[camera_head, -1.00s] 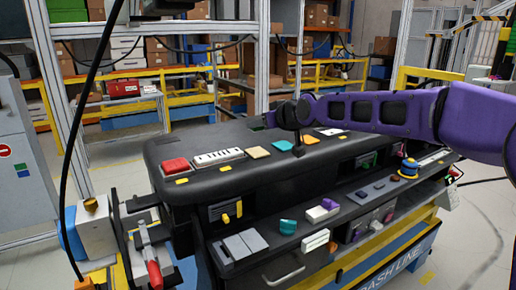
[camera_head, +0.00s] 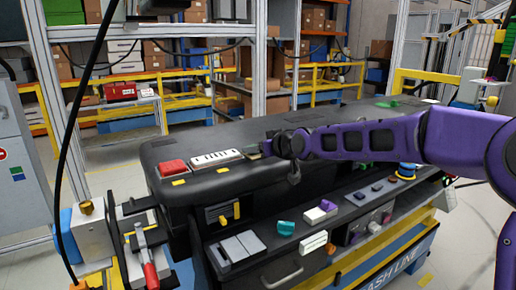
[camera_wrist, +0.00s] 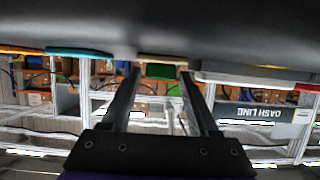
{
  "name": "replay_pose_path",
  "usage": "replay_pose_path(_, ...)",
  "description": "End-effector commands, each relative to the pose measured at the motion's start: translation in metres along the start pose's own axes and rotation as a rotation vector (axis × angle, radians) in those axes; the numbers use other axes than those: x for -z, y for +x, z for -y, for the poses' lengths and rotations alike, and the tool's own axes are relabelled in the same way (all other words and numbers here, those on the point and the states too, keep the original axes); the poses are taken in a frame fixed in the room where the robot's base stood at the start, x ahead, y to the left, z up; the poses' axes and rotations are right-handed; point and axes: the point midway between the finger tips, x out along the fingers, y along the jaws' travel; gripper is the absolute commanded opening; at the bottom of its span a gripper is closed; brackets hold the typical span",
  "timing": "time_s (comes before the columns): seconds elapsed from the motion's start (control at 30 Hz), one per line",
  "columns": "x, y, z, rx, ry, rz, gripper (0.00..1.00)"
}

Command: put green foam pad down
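My gripper (camera_head: 264,149) reaches in from the right, low over the dashboard's top near its middle. In the wrist view the green foam pad (camera_wrist: 160,71) sits between the tips of my two dark fingers (camera_wrist: 161,75), which look shut on it. Above it in that view, close by, is the edge of a beige pad (camera_wrist: 163,58). The dark dashboard surface fills the top of the wrist view. Whether the green pad touches the surface I cannot tell. In the head view my gripper and arm hide most of this spot.
A red block (camera_head: 173,168) and a white slotted panel (camera_head: 216,158) lie left of my gripper. A teal pad (camera_wrist: 79,53) lies beside the beige one. A flat green piece (camera_head: 388,103) is at the dashboard's far right. Several small parts lie on the lower shelf (camera_head: 262,226).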

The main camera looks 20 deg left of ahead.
Motion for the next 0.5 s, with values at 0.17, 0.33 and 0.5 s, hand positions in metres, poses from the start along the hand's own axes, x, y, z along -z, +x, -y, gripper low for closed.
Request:
replay_pose_path(0.17,0.0002,-0.0001,0.0,0.0,0.0,0.0,0.73)
replay_pose_path(0.33,0.0012,-0.0005,0.0,0.0,0.0,0.0,0.73)
replay_pose_path(0.5,0.0026,-0.009,-0.0019,-0.002,0.002,0.0,0.73)
